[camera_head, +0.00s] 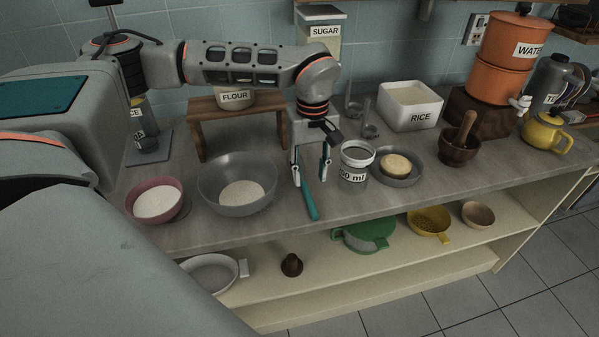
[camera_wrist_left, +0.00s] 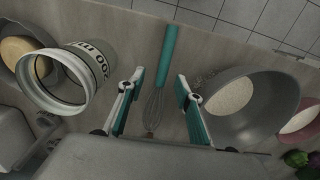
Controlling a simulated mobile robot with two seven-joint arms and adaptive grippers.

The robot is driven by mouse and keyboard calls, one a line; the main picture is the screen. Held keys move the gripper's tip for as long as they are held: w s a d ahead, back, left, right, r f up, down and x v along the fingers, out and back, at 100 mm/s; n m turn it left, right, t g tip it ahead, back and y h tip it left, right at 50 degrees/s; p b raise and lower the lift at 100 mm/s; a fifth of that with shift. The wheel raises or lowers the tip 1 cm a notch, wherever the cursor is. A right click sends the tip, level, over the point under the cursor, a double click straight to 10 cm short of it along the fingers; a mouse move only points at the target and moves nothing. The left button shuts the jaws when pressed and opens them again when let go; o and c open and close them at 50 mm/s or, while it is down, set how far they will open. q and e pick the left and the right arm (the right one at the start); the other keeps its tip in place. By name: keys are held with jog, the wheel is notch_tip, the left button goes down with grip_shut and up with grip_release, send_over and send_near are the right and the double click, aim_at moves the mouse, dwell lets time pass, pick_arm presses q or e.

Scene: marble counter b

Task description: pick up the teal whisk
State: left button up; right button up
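The teal whisk lies on the counter; in the head view its teal handle (camera_head: 310,203) points toward the counter's front edge. In the left wrist view the whisk handle (camera_wrist_left: 169,50) is at the top middle and its wire loops run down between my fingers. My left gripper (camera_head: 311,180) is open above the whisk, with a finger on each side of it; it also shows in the left wrist view (camera_wrist_left: 161,95). Nothing is held between the fingers. In the head view the whisk's wire end is hidden behind the gripper. My right gripper is not seen.
A grey bowl (camera_head: 211,197) of white grains stands left of the gripper. A measuring jug (camera_head: 355,155) stands close on the right, beside a grey dish (camera_head: 411,179) holding a round yellowish item. A wooden stand (camera_head: 197,126) with a flour container (camera_head: 236,97) is behind.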

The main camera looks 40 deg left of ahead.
aim_at(307, 190)
pick_arm(q)
jog(key=f, duration=0.5)
jog(key=shift+s+a, duration=0.25)
jog(key=shift+s, duration=0.05)
jog(key=shift+f, duration=0.35)
grip_shut()
